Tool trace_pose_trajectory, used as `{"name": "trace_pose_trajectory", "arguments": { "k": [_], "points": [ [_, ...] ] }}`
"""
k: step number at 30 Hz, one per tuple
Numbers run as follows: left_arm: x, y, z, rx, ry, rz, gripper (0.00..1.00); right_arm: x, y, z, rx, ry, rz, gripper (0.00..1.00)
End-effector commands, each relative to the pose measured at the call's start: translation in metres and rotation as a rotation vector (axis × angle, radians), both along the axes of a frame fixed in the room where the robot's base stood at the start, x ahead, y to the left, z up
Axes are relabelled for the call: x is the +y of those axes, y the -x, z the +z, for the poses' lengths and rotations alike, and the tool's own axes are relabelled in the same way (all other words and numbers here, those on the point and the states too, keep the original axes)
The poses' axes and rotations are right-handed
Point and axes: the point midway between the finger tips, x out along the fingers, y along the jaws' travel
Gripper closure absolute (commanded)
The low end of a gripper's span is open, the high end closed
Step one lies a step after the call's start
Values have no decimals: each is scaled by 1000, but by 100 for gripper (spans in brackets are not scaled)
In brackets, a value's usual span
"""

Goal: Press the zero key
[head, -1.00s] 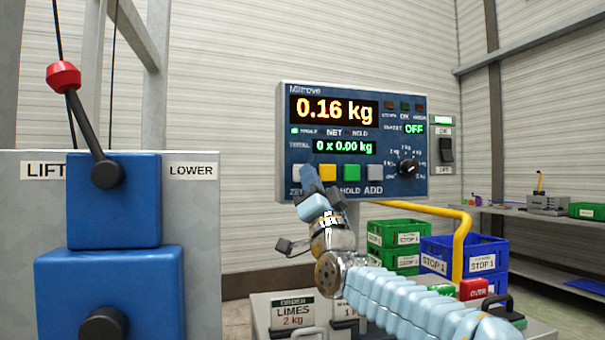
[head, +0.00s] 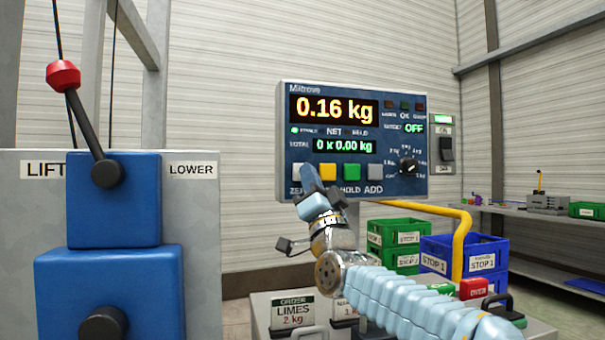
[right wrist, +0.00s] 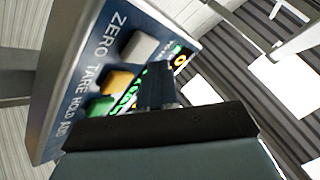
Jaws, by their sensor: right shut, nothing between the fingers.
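The scale's indicator panel (head: 440,95) faces me and reads 0.16 kg. The grey-white zero key (head: 299,171) is at the left end of its row of keys, partly covered by my right gripper. My right gripper (head: 309,176) is shut and empty, pointing up at the panel by the zero and yellow tare keys. In the right wrist view, the zero key (right wrist: 138,46) is up and left of the dark fingertips (right wrist: 157,68), with the ZERO label beside it. I cannot tell whether the fingertips touch the panel. My left gripper is not in view.
A grey lift housing (head: 205,240) with blue blocks and a red-knobbed lever (head: 64,76) stands at left. Green crates (head: 405,230), blue crates (head: 490,264) and a yellow rail (head: 458,245) are behind my right arm. An order sign (head: 293,312) stands below.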

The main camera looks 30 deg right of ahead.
Motion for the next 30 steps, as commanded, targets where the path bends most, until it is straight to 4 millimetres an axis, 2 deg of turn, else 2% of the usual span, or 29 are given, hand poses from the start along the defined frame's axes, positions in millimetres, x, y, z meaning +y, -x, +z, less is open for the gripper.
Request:
{"name": "trace_pose_trajectory", "arguments": {
  "k": [22, 30],
  "points": [
    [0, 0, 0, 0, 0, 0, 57, 0, 0, 0, 0, 0, 0, 100],
    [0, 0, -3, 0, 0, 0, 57, -2, -8, 0, 1, 0, 1, 100]
  ]
}}
